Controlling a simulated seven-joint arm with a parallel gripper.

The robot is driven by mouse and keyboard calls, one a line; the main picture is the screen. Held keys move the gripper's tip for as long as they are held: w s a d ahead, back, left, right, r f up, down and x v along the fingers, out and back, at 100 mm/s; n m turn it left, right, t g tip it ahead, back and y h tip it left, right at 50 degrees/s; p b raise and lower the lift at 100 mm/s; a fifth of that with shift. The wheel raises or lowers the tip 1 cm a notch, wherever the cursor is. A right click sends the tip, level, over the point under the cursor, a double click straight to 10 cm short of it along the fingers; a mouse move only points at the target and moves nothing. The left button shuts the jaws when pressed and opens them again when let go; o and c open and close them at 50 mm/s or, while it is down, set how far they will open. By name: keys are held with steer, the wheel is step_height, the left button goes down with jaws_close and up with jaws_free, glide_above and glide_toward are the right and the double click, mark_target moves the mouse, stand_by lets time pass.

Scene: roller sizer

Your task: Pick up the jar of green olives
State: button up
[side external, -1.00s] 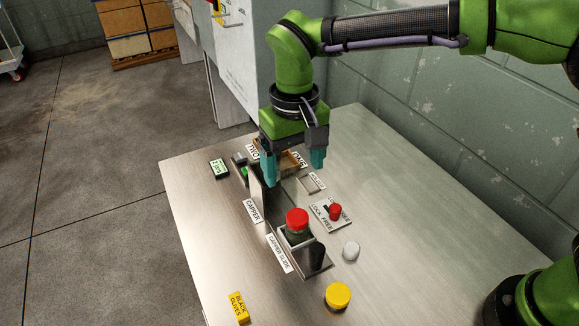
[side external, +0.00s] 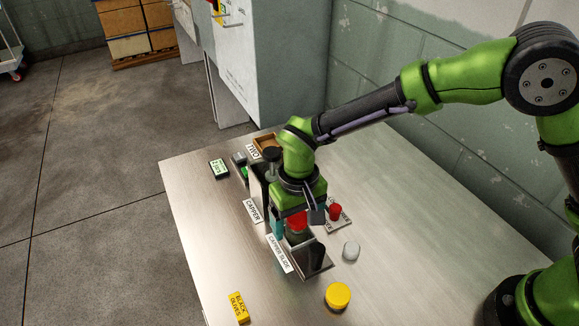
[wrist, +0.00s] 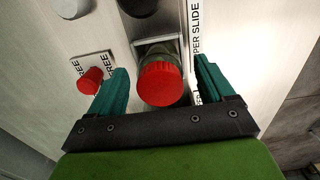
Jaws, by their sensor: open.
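A jar with a red lid (side external: 297,220) stands upright in a square holder on the capper slide. Its greenish glass body is mostly hidden under the lid, and no label on it can be read. The red lid (wrist: 160,83) also shows in the wrist view. My gripper (side external: 296,224) is open and points down over the jar, with the teal fingers on either side of the lid. In the wrist view my gripper (wrist: 161,68) straddles the lid with visible gaps to both fingers.
A red knob (side external: 335,211) on the lock/free plate is close to one finger. A black handle (side external: 317,254) stands on the slide's near end. A white round piece (side external: 351,250), yellow lid (side external: 338,295) and black olives sign (side external: 238,307) are nearby. The right table area is clear.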

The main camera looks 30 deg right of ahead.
steer(key=shift+f, duration=0.45)
steer(key=shift+c, duration=0.2)
